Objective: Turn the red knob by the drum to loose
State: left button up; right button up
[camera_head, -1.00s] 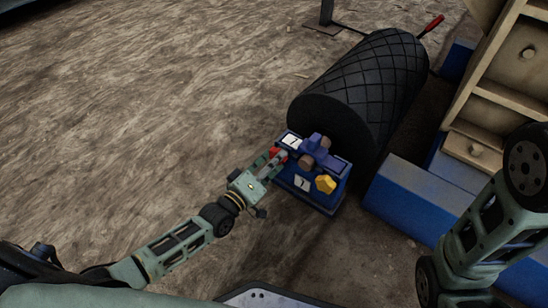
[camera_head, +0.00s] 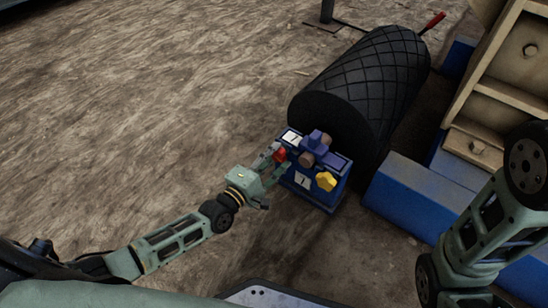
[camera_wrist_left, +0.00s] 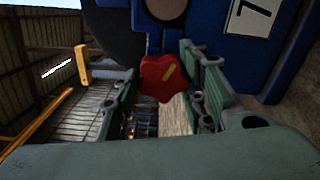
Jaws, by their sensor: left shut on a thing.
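The red knob (camera_head: 280,155) sits on the left side of the blue box in front of the drum (camera_head: 365,85). In the left wrist view the red knob (camera_wrist_left: 162,78) has a yellow mark slanting up to the right. My left gripper (camera_head: 273,156) is at the knob, with its fingers on either side; in the left wrist view the gripper (camera_wrist_left: 160,85) is shut on it. My right arm shows at the right edge, but its gripper is out of view.
The blue box (camera_head: 318,197) also carries a yellow knob (camera_head: 326,181) and white labels. A blue beam (camera_head: 410,200) and a beige ribbed frame (camera_head: 505,75) stand to the right. Open dirt ground (camera_head: 140,110) lies to the left.

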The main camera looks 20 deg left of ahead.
pick_arm(q)
jog(key=shift+d+r, duration=0.1)
jog(key=shift+d, duration=0.05)
dwell(0.4)
jog(key=o, duration=1.1)
jog(key=shift+n, duration=0.3)
jog(key=shift+s, duration=0.15)
jog(key=v, duration=1.1)
jog(key=shift+s+a, duration=0.25)
jog(key=shift+s, duration=0.1)
